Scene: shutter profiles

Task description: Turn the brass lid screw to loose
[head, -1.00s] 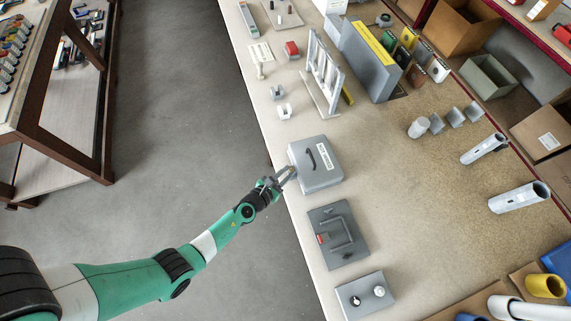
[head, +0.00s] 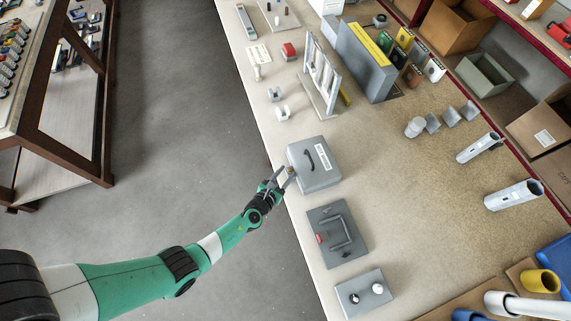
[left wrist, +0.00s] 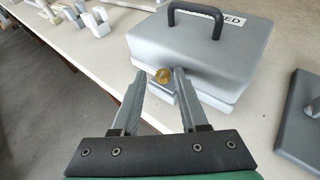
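The brass lid screw (left wrist: 163,75) is a small round gold head on the near side of a grey box (left wrist: 205,62), just below its lid edge. The box (head: 316,165) has a black handle (head: 311,158) and a white label on its lid. My left gripper (head: 285,176) is at the box's left side, by the table edge. In the left wrist view its two fingers (left wrist: 160,76) are apart, with the screw showing in the gap between their tips. I see no contact with the screw and cannot tell whether the tips reach around it. The right gripper is out of view.
A grey plate with a bent handle (head: 337,235) lies in front of the box, and a smaller grey block with two knobs (head: 364,294) is nearer still. A white frame (head: 322,76) stands behind. The table right of the box is clear.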

